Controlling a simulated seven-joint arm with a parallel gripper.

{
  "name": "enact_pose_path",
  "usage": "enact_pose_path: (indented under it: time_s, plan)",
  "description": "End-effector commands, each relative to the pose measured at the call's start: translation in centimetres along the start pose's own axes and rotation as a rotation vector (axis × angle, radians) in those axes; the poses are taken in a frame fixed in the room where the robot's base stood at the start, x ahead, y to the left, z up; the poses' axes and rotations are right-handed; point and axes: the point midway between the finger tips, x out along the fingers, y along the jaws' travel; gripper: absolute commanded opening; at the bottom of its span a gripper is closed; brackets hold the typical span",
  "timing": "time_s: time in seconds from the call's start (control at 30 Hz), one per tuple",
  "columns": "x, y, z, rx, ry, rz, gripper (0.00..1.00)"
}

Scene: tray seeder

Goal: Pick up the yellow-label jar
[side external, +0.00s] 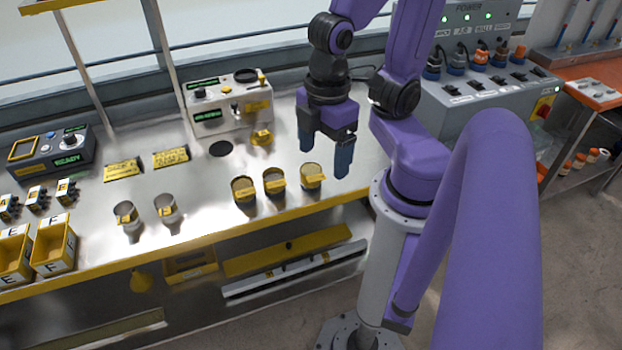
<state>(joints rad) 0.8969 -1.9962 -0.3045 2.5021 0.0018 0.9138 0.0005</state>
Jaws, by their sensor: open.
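Several small jars stand upright on the steel bench. A row of three has yellow bands or labels: a left jar (243,191), a middle jar (274,183) and a right jar (312,177). Two greyer jars, (126,215) and (166,208), stand further left with small yellowish tags. I cannot tell which one the yellow-label jar is. My gripper (324,155) is open and empty, with dark blue fingers pointing down. It appears above the bench, close to the right jar in the picture; its exact height is unclear.
A seeder-like box (228,102) stands at the back, with a small yellow part (262,137) before it. A dark console (52,152) and yellow bins (54,246) are at left. A grey power unit (480,95) stands right. Bare bench lies between the jar groups.

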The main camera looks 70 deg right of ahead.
Motion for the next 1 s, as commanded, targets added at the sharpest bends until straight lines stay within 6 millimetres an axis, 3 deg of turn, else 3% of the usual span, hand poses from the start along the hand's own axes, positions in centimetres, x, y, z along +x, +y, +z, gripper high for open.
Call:
enact_pose_path:
  time_s: [0.27,0.6,1.0]
  plan:
    - [0.1,0.8,-0.3,0.045,-0.009,0.000,0.84]
    - [0.4,6.1,-1.9,0.339,-0.061,-0.010,0.84]
    - [0.9,12.3,-2.2,0.712,-0.122,-0.041,0.84]
